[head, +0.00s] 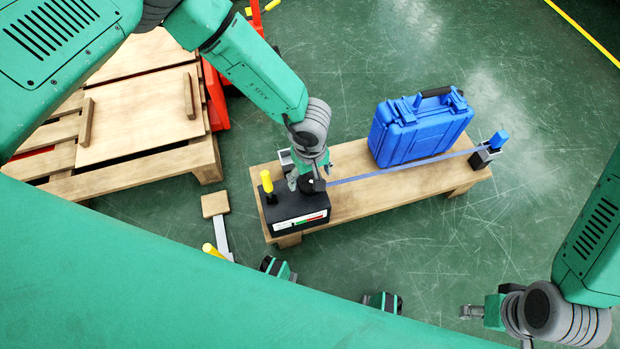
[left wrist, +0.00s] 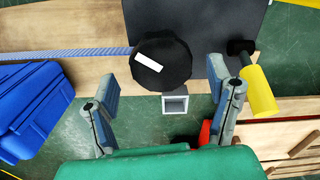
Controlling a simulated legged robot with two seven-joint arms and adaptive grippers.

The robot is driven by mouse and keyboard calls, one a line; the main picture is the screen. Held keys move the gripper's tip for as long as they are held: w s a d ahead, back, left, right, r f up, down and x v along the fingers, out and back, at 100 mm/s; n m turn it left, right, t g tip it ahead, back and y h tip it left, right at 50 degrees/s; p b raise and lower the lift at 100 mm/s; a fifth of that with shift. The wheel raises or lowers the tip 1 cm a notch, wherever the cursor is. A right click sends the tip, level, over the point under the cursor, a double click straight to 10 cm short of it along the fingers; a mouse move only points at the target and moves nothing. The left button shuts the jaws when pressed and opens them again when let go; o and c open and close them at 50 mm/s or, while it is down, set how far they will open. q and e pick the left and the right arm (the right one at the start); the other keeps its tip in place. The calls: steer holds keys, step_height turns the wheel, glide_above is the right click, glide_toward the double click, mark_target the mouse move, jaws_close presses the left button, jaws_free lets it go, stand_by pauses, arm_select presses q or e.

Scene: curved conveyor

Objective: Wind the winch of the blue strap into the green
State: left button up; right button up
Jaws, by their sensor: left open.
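The winch (head: 285,212) is a black box at the left end of a wooden bench, with a round black knob on top; in the left wrist view the knob (left wrist: 175,72) bears a white mark. A gauge strip (head: 300,221) with red and green parts is on its front; its reading is too small to tell. The blue strap (head: 365,175) runs from the winch to a post (head: 484,155) at the right end. My left gripper (head: 311,180) is open over the knob, one finger to each side in the left wrist view. My right gripper (head: 478,312) is low at right, its jaws unclear.
A blue case (head: 420,125) stands on the bench (head: 385,190) behind the strap. A yellow-handled lever (head: 267,183) rises from the winch's left side. A pallet (head: 140,165) with boards lies at left. The green floor at right is clear.

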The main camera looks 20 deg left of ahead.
mark_target(310, 180)
arm_select(q)
step_height(310, 180, up, 9)
steer(key=shift+r, duration=0.15)
stand_by(0.5)
steer(key=s+a+f+m+t+y, duration=0.2)
steer(key=s+a+f+m, duration=0.3)
steer(key=s+a, duration=0.4)
steer(key=s+a+r+m+g+h, duration=0.15)
steer(key=s+a+m, duration=0.4)
steer(key=s, duration=0.75)
step_height(310, 180, up, 16)
steer(key=a+n+p, duration=0.1)
steer(key=p, duration=1.4)
